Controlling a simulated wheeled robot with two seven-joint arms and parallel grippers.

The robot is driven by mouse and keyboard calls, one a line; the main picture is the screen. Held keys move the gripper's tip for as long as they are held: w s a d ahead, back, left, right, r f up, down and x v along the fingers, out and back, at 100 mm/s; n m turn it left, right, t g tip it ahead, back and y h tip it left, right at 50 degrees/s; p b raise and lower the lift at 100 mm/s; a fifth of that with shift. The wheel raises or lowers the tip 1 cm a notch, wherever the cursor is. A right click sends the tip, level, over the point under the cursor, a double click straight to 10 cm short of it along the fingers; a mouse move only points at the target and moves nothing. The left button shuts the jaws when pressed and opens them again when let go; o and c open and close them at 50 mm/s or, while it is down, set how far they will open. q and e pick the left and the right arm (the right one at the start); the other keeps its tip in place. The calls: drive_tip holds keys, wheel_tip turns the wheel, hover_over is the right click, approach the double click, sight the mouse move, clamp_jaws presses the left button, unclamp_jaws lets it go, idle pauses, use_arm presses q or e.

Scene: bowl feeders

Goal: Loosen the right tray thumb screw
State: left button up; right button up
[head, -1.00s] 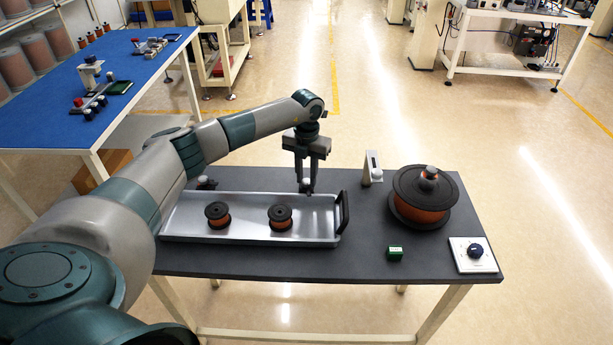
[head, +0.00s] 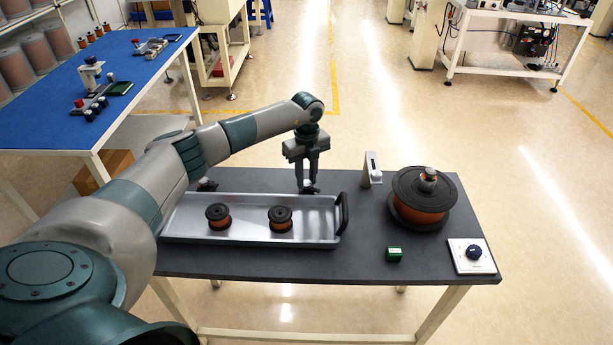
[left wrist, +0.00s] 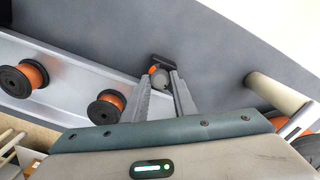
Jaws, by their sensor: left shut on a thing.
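The right tray thumb screw (left wrist: 159,78) shows in the left wrist view as a grey round knob with an orange part, at the far edge of the metal tray (left wrist: 75,64). My left gripper (head: 307,187) points down over the right end of the tray's back edge (head: 250,195) in the head view. In the left wrist view its fingers (left wrist: 161,82) are on either side of the knob, shut on it. The fingers partly hide the screw in the head view. My right gripper is in neither view.
The dark table's front strip is clear.

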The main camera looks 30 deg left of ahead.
use_arm(q)
drive_tip(key=n, duration=0.3)
drive_tip(key=shift+n+p, duration=0.3)
drive_tip(key=shift+p, duration=0.1)
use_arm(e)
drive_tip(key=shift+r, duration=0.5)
use_arm(q)
drive_tip(key=o, duration=1)
drive_tip(key=shift+o, duration=0.2)
drive_tip(key=shift+r, duration=0.15)
wheel_tip(320, 180, up, 8)
drive_tip(key=b, duration=0.3)
wheel_tip(320, 180, up, 9)
drive_tip(key=b, duration=0.2)
hover_over(307, 182)
drive_tip(key=shift+s+r, duration=0.1)
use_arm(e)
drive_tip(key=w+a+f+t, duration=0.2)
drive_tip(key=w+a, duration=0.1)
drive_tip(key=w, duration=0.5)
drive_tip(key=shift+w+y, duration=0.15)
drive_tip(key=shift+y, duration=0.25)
